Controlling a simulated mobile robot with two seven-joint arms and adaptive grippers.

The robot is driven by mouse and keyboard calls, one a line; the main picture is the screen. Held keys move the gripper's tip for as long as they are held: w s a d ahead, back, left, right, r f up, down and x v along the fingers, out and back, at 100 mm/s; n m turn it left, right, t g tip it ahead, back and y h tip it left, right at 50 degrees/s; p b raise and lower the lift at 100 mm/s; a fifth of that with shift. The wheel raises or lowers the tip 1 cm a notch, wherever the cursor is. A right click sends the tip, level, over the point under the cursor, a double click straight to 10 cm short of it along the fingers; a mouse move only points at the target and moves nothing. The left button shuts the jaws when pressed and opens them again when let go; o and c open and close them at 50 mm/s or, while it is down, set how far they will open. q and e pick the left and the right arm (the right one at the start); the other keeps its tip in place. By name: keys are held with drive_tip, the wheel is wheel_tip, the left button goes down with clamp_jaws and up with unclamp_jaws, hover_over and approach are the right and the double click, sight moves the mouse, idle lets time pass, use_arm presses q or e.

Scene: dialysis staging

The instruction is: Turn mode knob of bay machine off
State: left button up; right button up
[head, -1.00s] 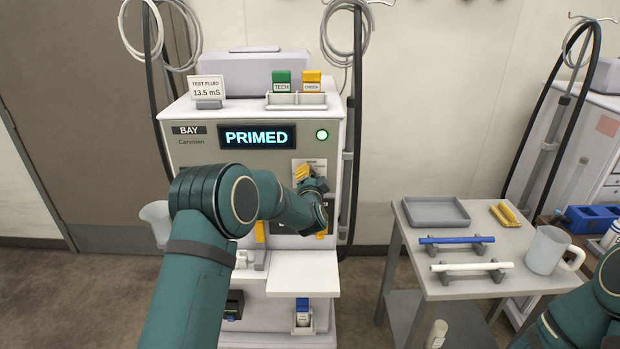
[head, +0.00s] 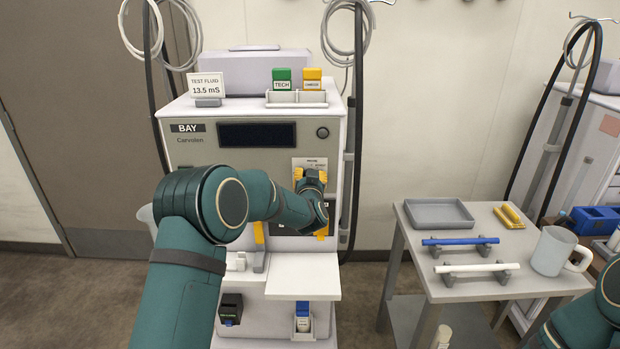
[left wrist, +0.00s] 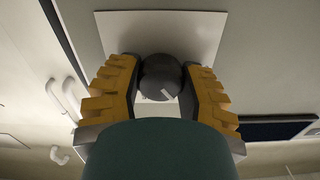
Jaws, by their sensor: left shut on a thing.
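The bay machine (head: 195,155) stands ahead with a "BAY" label. Its display (head: 256,134) is dark and the round lamp (head: 322,132) beside it is unlit. My left gripper (head: 311,176) is at the machine's front, at the white label plate right below the lamp. In the left wrist view the dark round mode knob (left wrist: 160,77) sits between the yellow fingers of my left gripper (left wrist: 163,85), which is shut on it. A pale mark shows on the knob's face. In the head view my arm and gripper mostly hide the knob. My right gripper is out of view.
A side table (head: 400,225) at right holds a grey tray (head: 438,213), blue and white bars on holders, yellow pieces and a mug (head: 551,252). Green and yellow cards stand on the machine's top. A white shelf (head: 300,286) juts out below my left arm.

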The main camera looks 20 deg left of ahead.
use_arm(q)
drive_tip(key=n, duration=0.5)
drive_tip(key=shift+a+r+n, duration=0.1)
drive_tip(key=shift+r+n, duration=0.2)
drive_tip(key=shift+n, duration=0.1)
drive_tip(key=n, duration=0.4)
drive_tip(key=shift+a+n, duration=0.1)
drive_tip(key=shift+n, duration=0.3)
drive_tip(key=o, duration=1.2)
drive_tip(key=shift+f, duration=0.2)
drive_tip(key=shift+s+d, duration=0.2)
drive_tip(key=shift+s, duration=0.25)
drive_tip(key=v, duration=1.1)
